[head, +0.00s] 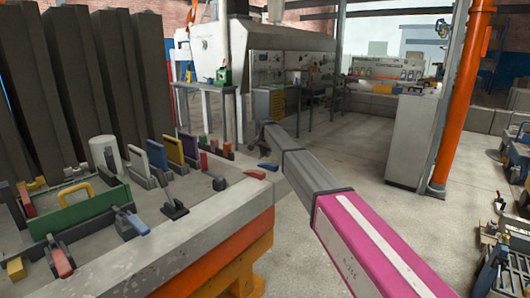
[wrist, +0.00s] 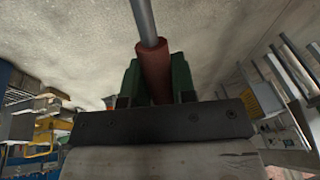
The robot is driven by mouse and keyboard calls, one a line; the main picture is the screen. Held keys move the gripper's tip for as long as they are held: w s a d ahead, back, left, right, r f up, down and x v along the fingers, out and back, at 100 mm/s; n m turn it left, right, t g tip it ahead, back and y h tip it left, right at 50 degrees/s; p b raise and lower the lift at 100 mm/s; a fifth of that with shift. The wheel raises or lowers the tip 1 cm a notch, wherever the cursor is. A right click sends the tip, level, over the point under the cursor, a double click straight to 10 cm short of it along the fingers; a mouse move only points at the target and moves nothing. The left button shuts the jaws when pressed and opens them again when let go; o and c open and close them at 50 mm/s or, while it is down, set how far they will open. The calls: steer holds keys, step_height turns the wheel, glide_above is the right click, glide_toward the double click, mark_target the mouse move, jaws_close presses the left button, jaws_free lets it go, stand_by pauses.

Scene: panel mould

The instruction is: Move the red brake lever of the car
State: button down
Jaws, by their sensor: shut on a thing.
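A red lever handle (wrist: 152,82) on a grey rod (wrist: 143,20) shows in the wrist view, running up out of the top of the picture. My gripper (wrist: 156,70) is shut on this red handle, with one green finger on each side of it. The far end of the rod and what it is fixed to are out of the wrist view. In the head view my arm reaches away from the lower right; the gripper and the held lever cannot be made out there. I cannot tell which thing is the car.
A concrete mould table (head: 190,240) with several coloured clamps and levers stands at the left in the head view, close beside my arm. Wheeled machines (head: 490,270) stand at the right edge. An orange post (head: 455,110) rises behind. The floor between is clear.

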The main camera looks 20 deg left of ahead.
steer(key=shift+w+d+f+g+y, duration=0.1)
steer(key=shift+w+f+g+y, duration=0.25)
steer(key=shift+f+g, duration=0.45)
step_height(320, 180, down, 8)
steer(key=s+m+g+y, duration=0.1)
steer(key=g+y, duration=0.2)
steer(key=g, duration=0.5)
steer(key=shift+s+a+r, duration=0.15)
steer(key=shift+a+r, duration=0.05)
steer(key=shift+r, duration=0.05)
steer(key=shift+y, duration=0.25)
steer(key=c, duration=0.9)
jaws_free()
